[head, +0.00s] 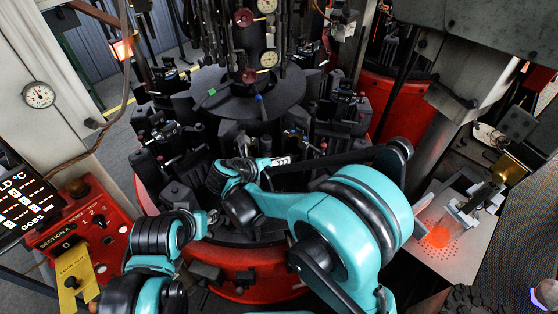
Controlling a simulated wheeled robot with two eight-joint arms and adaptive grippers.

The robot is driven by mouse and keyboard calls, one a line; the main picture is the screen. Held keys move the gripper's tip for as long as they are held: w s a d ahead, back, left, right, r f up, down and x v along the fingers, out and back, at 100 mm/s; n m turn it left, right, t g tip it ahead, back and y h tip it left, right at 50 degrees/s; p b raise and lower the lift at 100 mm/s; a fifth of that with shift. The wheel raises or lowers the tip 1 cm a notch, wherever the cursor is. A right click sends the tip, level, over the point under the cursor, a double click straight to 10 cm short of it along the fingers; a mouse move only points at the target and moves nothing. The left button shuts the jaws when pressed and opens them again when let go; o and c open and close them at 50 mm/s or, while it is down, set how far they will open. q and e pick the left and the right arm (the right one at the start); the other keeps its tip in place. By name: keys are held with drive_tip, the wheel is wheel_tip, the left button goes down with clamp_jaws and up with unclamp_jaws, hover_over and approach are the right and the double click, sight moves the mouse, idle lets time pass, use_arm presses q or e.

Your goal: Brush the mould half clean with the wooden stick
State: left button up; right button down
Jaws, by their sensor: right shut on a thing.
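My right arm reaches over the rotary machine from the lower right. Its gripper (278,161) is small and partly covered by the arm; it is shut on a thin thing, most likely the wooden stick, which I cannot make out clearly. Dark mould halves (180,196) stand around the machine's round dark table. Which one is to be brushed is not clear, and the area by the right gripper is crowded and partly hidden by my arm. My left gripper (213,217) is low over the machine's front left edge, and its fingers are too small to read.
A red control box (85,235) with a yellow tag stands at the left, beside a lit display (22,205). A dark central column (255,50) with gauges rises at the back. A perforated plate (452,250) with a glowing orange spot is at the right.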

drive_tip(key=shift+f+b, duration=1.8)
drive_tip(key=shift+f, duration=0.35)
drive_tip(key=shift+r+p, duration=2.6)
drive_tip(key=shift+r, duration=1.3)
wheel_tip(320, 180, down, 8)
drive_tip(key=b, duration=0.7)
drive_tip(key=shift+r+p, duration=1.5)
drive_tip(key=shift+r, duration=0.65)
drive_tip(key=shift+w+d+r+p, duration=0.1)
drive_tip(key=shift+r+p, duration=1.15)
drive_tip(key=shift+r, duration=0.6)
wheel_tip(320, 180, down, 8)
drive_tip(key=b, duration=0.6)
drive_tip(key=shift+r, duration=0.2)
